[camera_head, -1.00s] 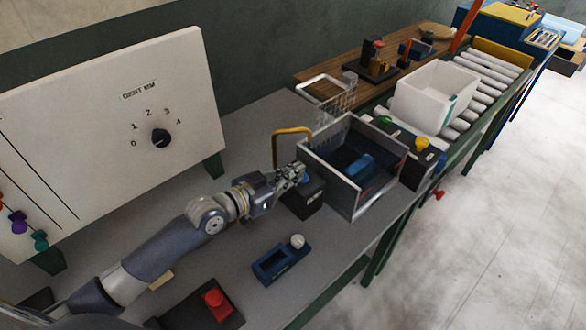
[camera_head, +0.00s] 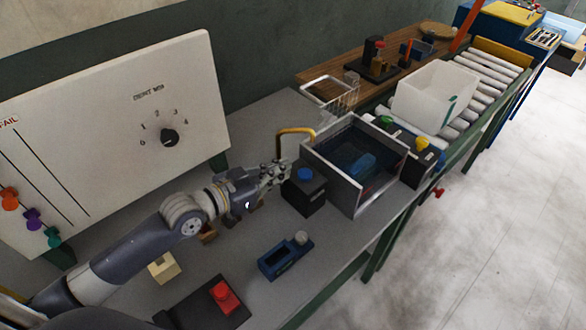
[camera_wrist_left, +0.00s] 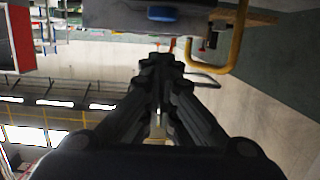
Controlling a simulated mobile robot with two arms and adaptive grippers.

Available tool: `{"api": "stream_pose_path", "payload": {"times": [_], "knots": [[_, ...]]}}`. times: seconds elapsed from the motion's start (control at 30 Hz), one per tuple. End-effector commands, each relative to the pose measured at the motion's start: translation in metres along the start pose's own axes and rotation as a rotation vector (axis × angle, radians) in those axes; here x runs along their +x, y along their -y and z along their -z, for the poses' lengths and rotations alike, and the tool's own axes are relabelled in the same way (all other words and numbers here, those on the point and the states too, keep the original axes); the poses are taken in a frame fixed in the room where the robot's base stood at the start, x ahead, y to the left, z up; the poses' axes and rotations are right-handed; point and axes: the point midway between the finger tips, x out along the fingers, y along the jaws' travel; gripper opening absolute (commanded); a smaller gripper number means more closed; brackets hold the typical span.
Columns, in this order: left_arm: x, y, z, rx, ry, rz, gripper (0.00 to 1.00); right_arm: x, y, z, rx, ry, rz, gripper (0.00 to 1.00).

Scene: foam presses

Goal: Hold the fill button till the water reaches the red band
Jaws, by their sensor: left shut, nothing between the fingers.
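The black button box (camera_head: 305,195) has a round blue button (camera_head: 305,174) on top, fully visible in the head view. The button (camera_wrist_left: 162,14) also shows at the top of the left wrist view. My left gripper (camera_head: 284,169) is shut and empty, just left of the box and apart from the button. Its closed fingers (camera_wrist_left: 160,62) fill the middle of the wrist view. The grey-rimmed tank (camera_head: 352,198) stands right of the box, with dark bluish contents and a blue object (camera_head: 362,163) inside. I cannot make out a red band or the exact water level. My right gripper is not in view.
A yellow bent pipe (camera_head: 296,131) rises behind the button box. A blue fixture (camera_head: 285,258) and a red button (camera_head: 224,296) are nearer the front. A white panel with a dial (camera_head: 169,137) stands left. A white bin (camera_head: 430,98) sits on rollers at the back right.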

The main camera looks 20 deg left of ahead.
Motion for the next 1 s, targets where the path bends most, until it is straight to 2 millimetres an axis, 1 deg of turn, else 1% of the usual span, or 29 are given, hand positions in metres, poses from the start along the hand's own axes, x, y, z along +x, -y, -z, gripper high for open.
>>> {"api": "stream_pose_path", "payload": {"times": [0.03,0.1,0.2,0.33,0.5,1.0], "knots": [[-0.010,0.000,-0.004,0.002,0.003,0.000,0.00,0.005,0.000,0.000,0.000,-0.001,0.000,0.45],[-0.021,0.000,-0.003,0.002,0.002,0.000,0.00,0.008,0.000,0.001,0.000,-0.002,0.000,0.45],[-0.033,0.001,-0.001,0.002,-0.001,0.001,0.00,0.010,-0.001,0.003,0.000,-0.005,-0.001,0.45],[-0.043,0.001,0.000,0.000,-0.002,0.001,0.00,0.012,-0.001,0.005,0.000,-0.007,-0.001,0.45],[-0.048,0.000,0.002,0.001,-0.004,0.000,0.00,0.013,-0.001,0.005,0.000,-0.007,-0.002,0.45],[-0.048,0.000,0.003,0.000,-0.005,0.001,0.00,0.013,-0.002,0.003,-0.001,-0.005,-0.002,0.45]]}}
